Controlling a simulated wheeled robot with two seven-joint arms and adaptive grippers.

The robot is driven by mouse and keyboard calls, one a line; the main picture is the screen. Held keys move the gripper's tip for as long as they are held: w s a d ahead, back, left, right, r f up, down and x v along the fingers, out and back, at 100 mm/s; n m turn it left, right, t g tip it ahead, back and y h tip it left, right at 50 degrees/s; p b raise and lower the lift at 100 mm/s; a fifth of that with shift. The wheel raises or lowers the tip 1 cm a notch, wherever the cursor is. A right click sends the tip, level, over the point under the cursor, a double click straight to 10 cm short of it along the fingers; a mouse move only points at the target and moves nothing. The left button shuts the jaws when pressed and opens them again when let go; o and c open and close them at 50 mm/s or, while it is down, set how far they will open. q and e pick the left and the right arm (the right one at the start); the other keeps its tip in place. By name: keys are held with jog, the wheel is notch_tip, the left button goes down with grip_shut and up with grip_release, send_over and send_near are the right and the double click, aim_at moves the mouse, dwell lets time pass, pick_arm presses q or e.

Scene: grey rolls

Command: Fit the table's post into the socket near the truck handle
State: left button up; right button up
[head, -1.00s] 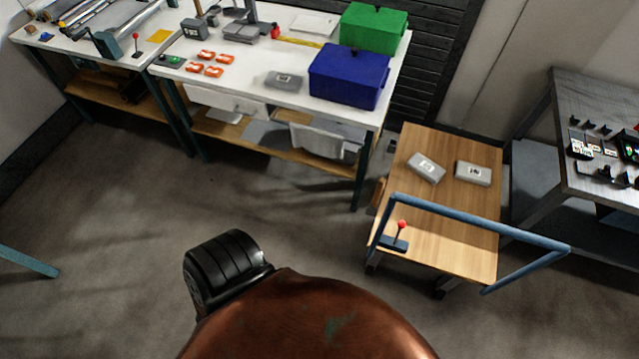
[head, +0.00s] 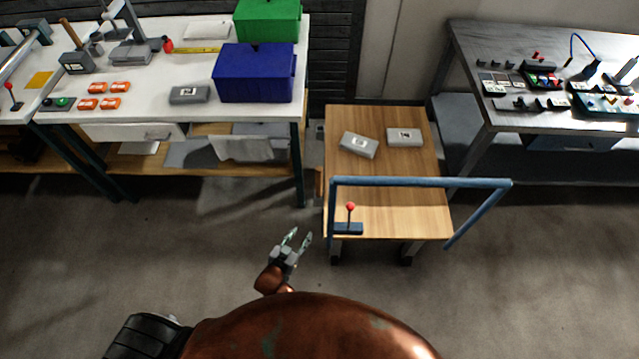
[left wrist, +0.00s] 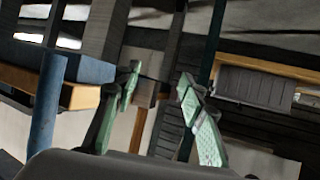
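A small red-knobbed post (head: 12,95) stands upright on the white table (head: 150,85), at the far left edge of the head view. On the wooden truck top, a blue block (head: 347,229) sits near the blue truck handle (head: 420,182). Another red-knobbed post (head: 350,212) stands upright at this block; any socket hole is too small to tell. My left gripper (head: 298,238) is open and empty, left of the truck's front edge and apart from it. Its spread fingers show in the left wrist view (left wrist: 160,105). My right gripper is not in view.
Two grey boxes (head: 359,145) (head: 405,137) lie on the truck top (head: 400,210). Blue (head: 254,75) and green (head: 268,20) bins and orange pieces (head: 90,103) stand on the white table. A dark metal bench (head: 470,45) is at right. The floor (head: 150,240) ahead is clear.

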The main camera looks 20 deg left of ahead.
aim_at(318, 175)
pick_arm(q)
jog(key=w+r+t, duration=0.1)
jog(key=w+r, duration=0.3)
jog(key=r, duration=0.3)
jog(key=w+d+r+t+b, duration=0.1)
jog(key=w+r+t, duration=0.1)
jog(key=r, duration=0.5)
jog(key=w+r+t+b, duration=0.1)
jog(key=w+r+t, duration=0.1)
jog(key=w+r, duration=0.3)
jog(key=shift+w+d+r+h, duration=0.15)
jog(key=shift+d+r, duration=0.05)
jog(key=shift+r, duration=0.35)
jog(key=shift+w+d+r+h, duration=0.15)
jog(key=shift+d+r, duration=0.05)
jog(key=shift+r, duration=0.3)
jog(key=w, duration=0.1)
jog(key=w+b, duration=0.1)
jog(key=w, duration=0.1)
jog(key=w+r, duration=0.1)
jog(key=w, duration=0.1)
jog(key=shift+w+d, duration=0.25)
jog(key=shift+d, duration=0.1)
jog(key=shift+c, duration=0.2)
grip_shut()
